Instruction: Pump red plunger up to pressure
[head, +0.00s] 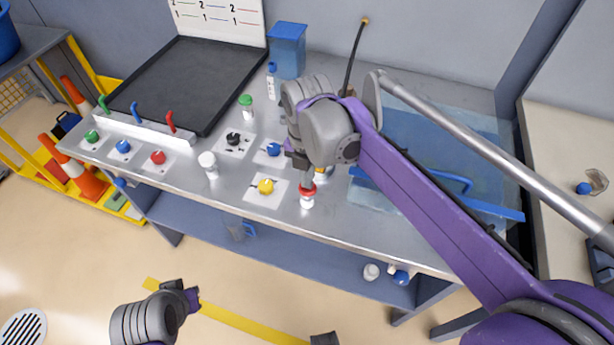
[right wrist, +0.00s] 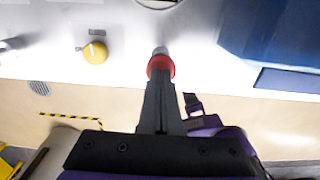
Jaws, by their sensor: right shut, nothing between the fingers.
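The red plunger (head: 307,190) has a red collar on a pale body and stands near the front edge of the grey bench. My right gripper (head: 312,176) is shut and empty, right at the plunger's top. In the right wrist view its closed fingers (right wrist: 159,95) point at the red collar (right wrist: 160,66) and overlap its lower edge. I cannot tell whether they touch it. My left arm (head: 150,318) hangs low at the bottom left, away from the bench. Its fingers are not clear enough to tell open from shut.
A yellow knob (head: 265,187) sits left of the plunger, with a blue knob (head: 273,149) behind it. A translucent blue tank (head: 430,125) is to the right, under my right arm.

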